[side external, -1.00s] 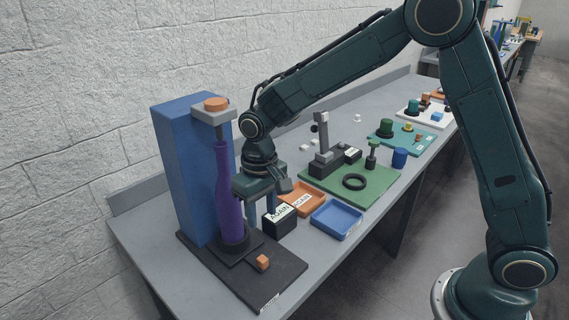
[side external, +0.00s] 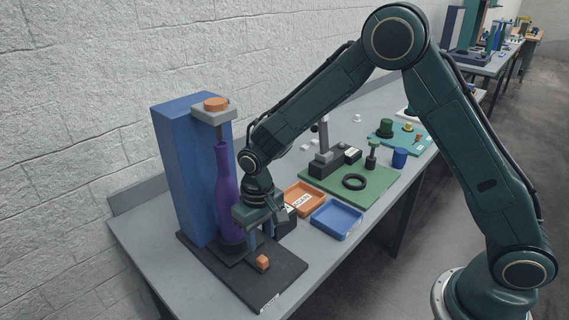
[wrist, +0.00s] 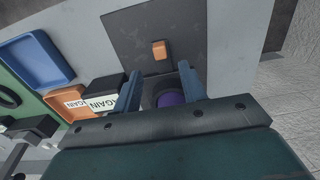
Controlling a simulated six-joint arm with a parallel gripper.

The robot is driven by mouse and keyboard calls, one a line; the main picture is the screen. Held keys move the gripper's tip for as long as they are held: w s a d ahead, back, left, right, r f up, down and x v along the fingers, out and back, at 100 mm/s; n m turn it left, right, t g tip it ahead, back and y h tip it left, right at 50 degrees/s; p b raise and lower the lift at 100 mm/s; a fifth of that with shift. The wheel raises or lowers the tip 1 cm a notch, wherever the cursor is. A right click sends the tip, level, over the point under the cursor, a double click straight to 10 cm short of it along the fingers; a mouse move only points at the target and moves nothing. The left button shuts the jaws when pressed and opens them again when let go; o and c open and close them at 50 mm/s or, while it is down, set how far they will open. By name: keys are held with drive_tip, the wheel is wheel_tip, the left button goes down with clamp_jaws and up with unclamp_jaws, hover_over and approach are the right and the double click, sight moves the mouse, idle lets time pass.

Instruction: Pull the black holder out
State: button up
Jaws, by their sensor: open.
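The black holder (side external: 231,250) sits under the foot of an upright purple bottle (side external: 228,195), on a dark base plate (side external: 285,268). An orange block (side external: 262,262) is on the dark surface in front of it. My gripper (side external: 260,236) is open, with its fingers pointing down beside the bottle, low and close to the holder. In the wrist view my gripper (wrist: 162,80) has its two blue fingers apart. The purple bottle (wrist: 171,99) shows between them, and the orange block (wrist: 160,50) lies beyond the fingertips. The holder is partly hidden by the fingers.
A tall blue column (side external: 185,165) stands behind the bottle, with a grey bracket and orange knob (side external: 215,104) above it. The bench's front edge is near.

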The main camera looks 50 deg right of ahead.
sight(262, 258)
wheel_tip(262, 258, down, 8)
drive_tip(key=shift+r, duration=0.2)
drive_tip(key=shift+c, duration=0.4)
clamp_jaws()
